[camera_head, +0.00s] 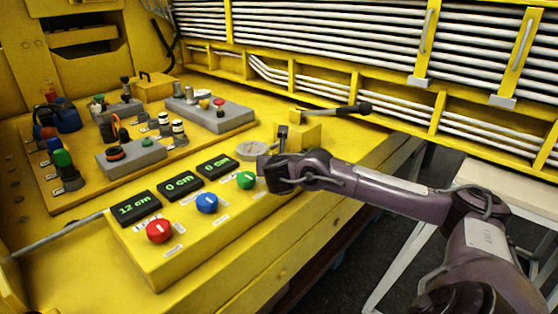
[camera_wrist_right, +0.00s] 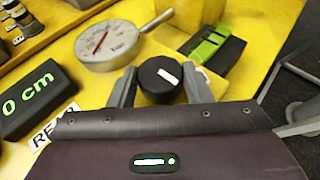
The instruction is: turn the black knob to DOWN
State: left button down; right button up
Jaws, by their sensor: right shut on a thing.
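The black knob (camera_wrist_right: 152,84) shows in the right wrist view as a round cap with a short white mark near its middle, slanting down to the right. My right gripper (camera_wrist_right: 160,74) has one grey finger on each side of it and is shut on it. In the head view my right gripper (camera_head: 279,152) is at the far end of the yellow console (camera_head: 165,262), and the knob cannot be made out there. Labels around the knob are mostly hidden. My left gripper is not in view.
Red (camera_head: 160,230), blue (camera_head: 207,203) and green (camera_head: 245,180) knobs sit below displays. A black-tipped lever (camera_head: 340,110) stands behind.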

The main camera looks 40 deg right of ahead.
dwell(0.3)
jog(key=o, duration=1)
jog(key=p+v, duration=0.3)
jog(key=v, duration=0.4)
jog(key=shift+w+r, duration=0.1)
jog(key=shift+s+a, duration=0.25)
jog(key=shift+s, duration=0.1)
jog(key=shift+s, duration=0.1)
